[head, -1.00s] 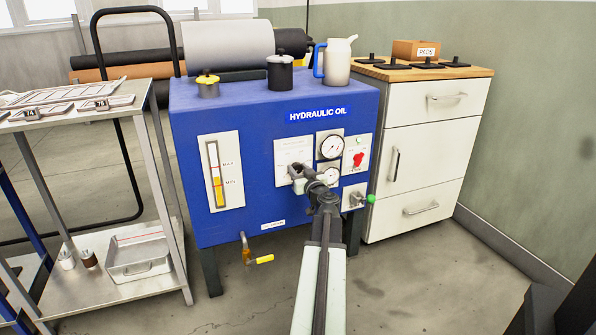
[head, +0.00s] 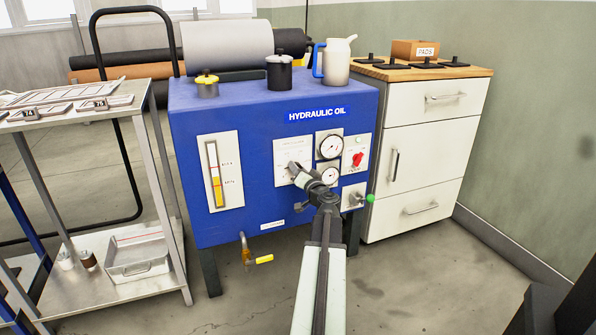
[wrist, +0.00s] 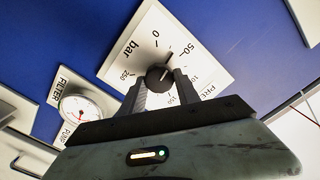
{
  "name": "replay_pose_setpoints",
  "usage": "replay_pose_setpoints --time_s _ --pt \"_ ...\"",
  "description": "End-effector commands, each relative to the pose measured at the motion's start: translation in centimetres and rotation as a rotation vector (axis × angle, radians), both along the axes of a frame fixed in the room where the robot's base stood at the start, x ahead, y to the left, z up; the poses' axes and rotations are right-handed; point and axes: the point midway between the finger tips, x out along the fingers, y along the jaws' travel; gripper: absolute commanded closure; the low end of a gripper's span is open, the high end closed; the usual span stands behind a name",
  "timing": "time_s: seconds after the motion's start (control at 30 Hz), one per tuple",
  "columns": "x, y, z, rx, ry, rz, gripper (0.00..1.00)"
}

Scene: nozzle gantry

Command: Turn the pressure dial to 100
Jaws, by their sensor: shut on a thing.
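The pressure dial is a black knob (wrist: 158,76) on a white plate (wrist: 197,58) marked in bar, with 0, 50, 100, 150 and 250 visible around it. My gripper (wrist: 161,88) is shut on the knob, one finger on each side. A dark pointer on the knob points between 0 and 50 or close to 50; I cannot read it exactly. In the head view my gripper (head: 293,169) reaches the dial plate (head: 287,150) on the blue hydraulic oil tank (head: 262,205), and hides the knob.
Two round gauges (head: 331,147) and a red switch (head: 358,159) sit right of the dial. A green-tipped valve (head: 370,198) is below them. A yellow-handled tap (head: 263,259) hangs low. A metal cart (head: 160,180) stands left, a white cabinet (head: 430,150) right.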

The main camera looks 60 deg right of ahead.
Motion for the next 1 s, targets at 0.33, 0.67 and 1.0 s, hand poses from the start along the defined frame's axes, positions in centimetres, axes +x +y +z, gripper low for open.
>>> replay_pose_setpoints --time_s 0.33,0.67,1.0 --pt "0.05 -0.05 -0.10 0.264 -0.195 0.001 1.00" --pt "0.04 -0.08 -0.22 0.517 -0.380 0.002 1.00" --pt "0.05 -0.09 -0.34 0.763 -0.562 0.002 1.00"
